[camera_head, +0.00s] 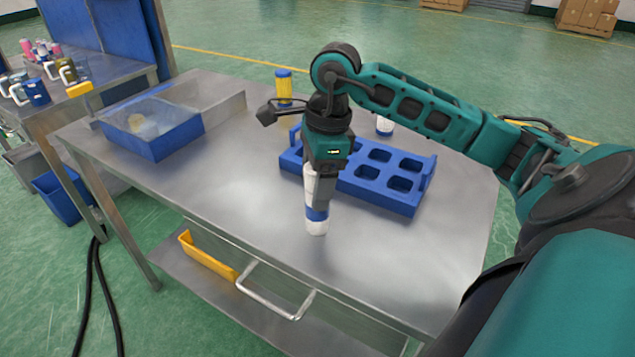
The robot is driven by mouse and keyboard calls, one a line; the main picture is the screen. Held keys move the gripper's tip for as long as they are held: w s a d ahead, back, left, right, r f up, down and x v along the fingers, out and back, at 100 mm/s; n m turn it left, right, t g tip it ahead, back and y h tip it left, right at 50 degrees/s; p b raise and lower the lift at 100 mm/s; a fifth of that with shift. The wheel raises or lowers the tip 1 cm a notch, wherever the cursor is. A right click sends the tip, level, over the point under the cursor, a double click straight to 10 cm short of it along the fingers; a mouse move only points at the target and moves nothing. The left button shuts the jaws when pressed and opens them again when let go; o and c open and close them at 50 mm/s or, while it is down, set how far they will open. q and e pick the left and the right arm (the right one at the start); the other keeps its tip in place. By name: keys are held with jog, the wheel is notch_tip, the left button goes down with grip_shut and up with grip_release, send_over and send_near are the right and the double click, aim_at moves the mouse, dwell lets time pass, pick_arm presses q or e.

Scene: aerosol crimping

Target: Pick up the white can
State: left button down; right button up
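A white can (316,226) with a blue band stands upright on the metal table, just in front of the blue rack's left part. My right gripper (322,190) points down at it from above, with a dark finger beside and partly in front of the can's upper part. The gripper hides much of the can's top, so I cannot tell whether the fingers press on it. Another white item (385,125) shows behind my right arm, mostly hidden. My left gripper is not in view.
The blue rack (405,202) has several empty square holes. A blue bin (165,143) sits at the table's left. The metal table (230,190) is clear at front left. A side table (60,105) holds several cups.

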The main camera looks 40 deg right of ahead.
grip_shut()
dwell(0.5)
jog(key=shift+r, duration=0.15)
